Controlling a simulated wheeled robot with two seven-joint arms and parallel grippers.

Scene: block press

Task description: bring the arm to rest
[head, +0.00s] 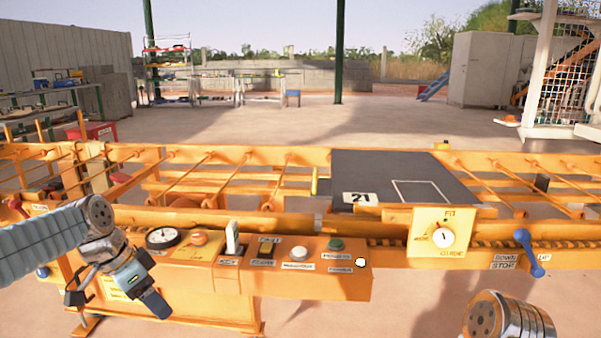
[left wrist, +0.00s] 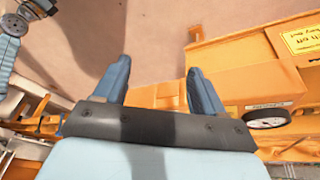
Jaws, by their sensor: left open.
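My left arm (head: 45,245) comes in from the left, blue-grey and ribbed. My left gripper (head: 116,301) hangs in front of the orange machine's left part, below the dial gauge, pointing down. In the left wrist view its two blue fingers stand apart with nothing between them, so the left gripper (left wrist: 160,75) is open and empty. Beyond the fingers are bare floor and orange machine parts. At the bottom right of the head view only a rounded grey part of my right arm (head: 505,316) shows; its gripper is out of the picture.
The orange control panel (head: 300,275) carries a dial gauge (head: 162,237), a white lever (head: 233,236) and several buttons. A dark plate (head: 385,172) marked 21 lies on the machine. A blue-handled lever (head: 529,252) stands at the right. The floor (head: 400,305) in front is clear.

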